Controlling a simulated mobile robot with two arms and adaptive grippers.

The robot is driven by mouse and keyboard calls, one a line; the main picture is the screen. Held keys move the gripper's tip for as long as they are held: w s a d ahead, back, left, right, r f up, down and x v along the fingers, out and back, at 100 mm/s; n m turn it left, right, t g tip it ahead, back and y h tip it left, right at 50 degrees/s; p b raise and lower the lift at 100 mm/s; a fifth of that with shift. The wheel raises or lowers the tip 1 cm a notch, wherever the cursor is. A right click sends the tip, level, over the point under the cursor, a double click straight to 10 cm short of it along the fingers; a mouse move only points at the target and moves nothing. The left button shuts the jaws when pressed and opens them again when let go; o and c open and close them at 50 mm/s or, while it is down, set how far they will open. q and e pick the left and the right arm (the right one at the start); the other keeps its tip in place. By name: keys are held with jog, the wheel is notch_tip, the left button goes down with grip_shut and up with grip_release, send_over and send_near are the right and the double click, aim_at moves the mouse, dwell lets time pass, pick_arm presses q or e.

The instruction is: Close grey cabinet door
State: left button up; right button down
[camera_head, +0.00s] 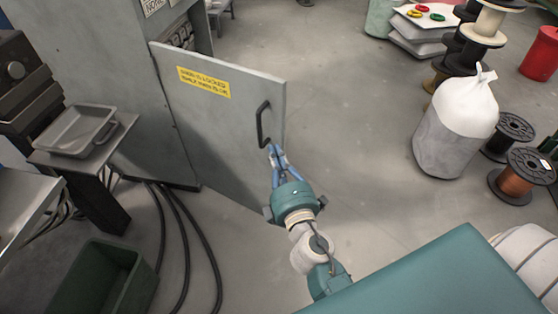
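The grey cabinet (95,70) stands at the upper left. Its grey door (215,125) hangs open, swung out to the right, with a yellow label (203,82) on its face. A black bar handle (262,124) sits near the door's free edge. My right gripper (274,152) is at the lower end of the handle, its blue fingers close to the door. The view is too small to tell whether the fingers touch or grip the handle. My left gripper is not in view.
A metal tray (76,131) on a stand is left of the door. A green bin (103,279) and black cables (181,240) lie on the floor below. A white sack (456,125) and spools (524,176) stand at right. The middle floor is clear.

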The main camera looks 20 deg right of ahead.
aim_at(268, 130)
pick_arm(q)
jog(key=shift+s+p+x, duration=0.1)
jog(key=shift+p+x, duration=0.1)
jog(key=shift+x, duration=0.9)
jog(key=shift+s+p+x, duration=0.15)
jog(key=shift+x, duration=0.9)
pick_arm(e)
jog(key=shift+w+d, duration=0.2)
jog(key=shift+w, duration=1)
jog(key=shift+w+d, duration=0.15)
jog(key=shift+w, duration=1)
